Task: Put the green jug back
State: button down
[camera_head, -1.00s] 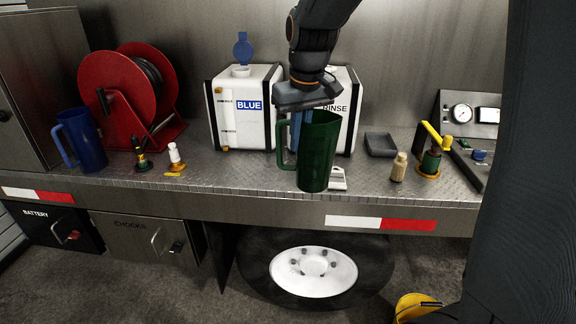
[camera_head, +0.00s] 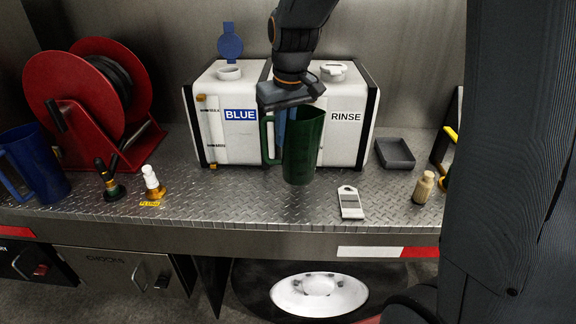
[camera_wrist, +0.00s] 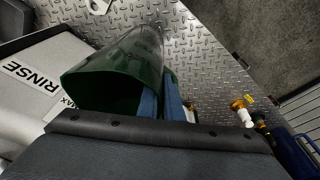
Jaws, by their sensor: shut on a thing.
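The green jug (camera_head: 303,150) is upright in front of the BLUE and RINSE tanks in the head view. My gripper (camera_head: 284,130) is shut on the jug, pointing down, with its blue fingers at the handle side on the left. The jug appears to be held above the diamond-plate deck, but the exact gap under its base is hard to tell. In the wrist view the jug (camera_wrist: 115,75) shows its open mouth, and my gripper's blue fingers (camera_wrist: 160,102) are beside its wall. The fingers hide most of the handle there.
The BLUE tank (camera_head: 218,135) with its cap raised and the RINSE tank (camera_head: 346,139) stand behind. A grey tray (camera_head: 395,153), white tag (camera_head: 350,203) and tan bottle (camera_head: 423,187) are to the right. A blue jug (camera_head: 35,168), red reel (camera_head: 60,95) and two fittings are left.

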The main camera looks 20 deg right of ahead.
aim_at(284, 156)
jog(key=shift+s+p+x, duration=0.25)
jog(key=shift+x, duration=0.85)
jog(key=shift+s+p+x, duration=0.2)
jog(key=shift+p+x, duration=0.1)
jog(key=shift+x, duration=0.8)
jog(key=shift+s+p+x, duration=0.25)
jog(key=shift+x, duration=0.9)
jog(key=shift+f, duration=0.15)
jog(key=c, duration=2)
grip_release()
jog(key=shift+f, duration=0.1)
jog(key=shift+o, duration=0.4)
jog(key=shift+r, duration=0.3)
jog(key=b+v, duration=0.3)
jog(key=v, duration=0.8)
jog(key=shift+s+r, duration=0.15)
jog(key=shift+r, duration=0.2)
jog(key=shift+d, duration=0.1)
